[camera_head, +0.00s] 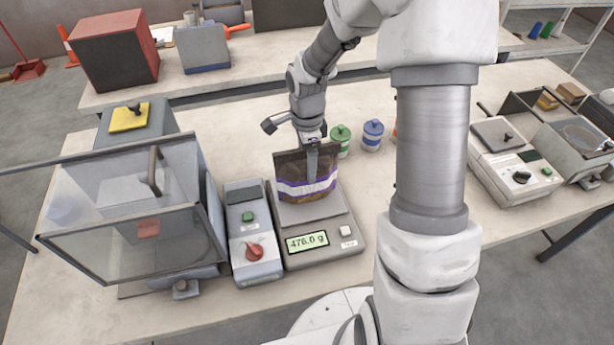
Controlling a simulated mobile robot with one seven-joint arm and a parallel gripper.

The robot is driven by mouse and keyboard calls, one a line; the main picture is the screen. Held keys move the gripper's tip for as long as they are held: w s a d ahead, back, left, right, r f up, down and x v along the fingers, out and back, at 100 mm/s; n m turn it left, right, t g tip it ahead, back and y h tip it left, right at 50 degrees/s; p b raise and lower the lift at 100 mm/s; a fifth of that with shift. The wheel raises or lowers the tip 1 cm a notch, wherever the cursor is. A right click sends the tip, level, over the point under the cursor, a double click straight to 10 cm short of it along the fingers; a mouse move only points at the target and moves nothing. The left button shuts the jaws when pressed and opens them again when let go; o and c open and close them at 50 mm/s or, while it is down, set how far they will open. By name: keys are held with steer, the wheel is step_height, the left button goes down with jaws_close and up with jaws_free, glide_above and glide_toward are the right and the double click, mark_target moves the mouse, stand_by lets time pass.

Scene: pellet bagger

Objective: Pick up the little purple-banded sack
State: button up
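The purple-banded sack (298,191) stands on the pan of a weighing scale (325,239), near the middle of the table. It is brown with a white and purple band around it. The scale's display reads about 476.0 g. My gripper (312,170) comes down from above at the sack's upper part, and a grey finger lies in front of the sack's near face. The other finger is hidden, so I cannot tell whether the gripper is closed on the sack.
A clear-walled machine (140,215) stands left, beside a control box (253,230) with a red knob. Green (341,139) and blue (372,134) lidded jars stand behind and right of the scale. A sealer-like device (515,160) stands at the right. The table's front strip is clear.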

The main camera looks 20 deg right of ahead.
jaws_close()
steer(key=shift+r, duration=0.2)
stand_by(0.3)
